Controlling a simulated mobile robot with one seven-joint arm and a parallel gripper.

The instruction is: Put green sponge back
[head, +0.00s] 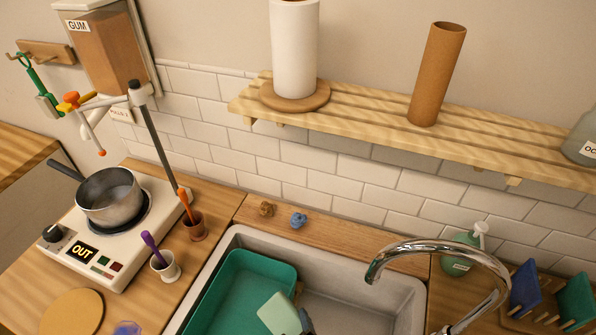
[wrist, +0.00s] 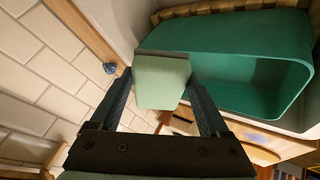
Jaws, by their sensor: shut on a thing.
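A pale green sponge (head: 279,313) shows over the sink at the bottom of the head view. My gripper (head: 305,319) is mostly cut off there; only a dark finger shows beside the sponge. In the wrist view my gripper (wrist: 160,92) is shut on the sponge (wrist: 162,84), with one finger on each side. A teal-green tub (head: 221,291) stands in the left part of the grey sink (head: 372,304); the tub (wrist: 225,45) also shows behind the sponge in the wrist view.
A curved metal faucet (head: 430,246) stands at the sink's right. Behind it are a soap bottle (head: 460,252) and a wooden rack (head: 548,318) with blue and green slabs. A shelf (head: 375,120) overhangs the back. Left are a hotplate (head: 105,235) with a pot and small cups.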

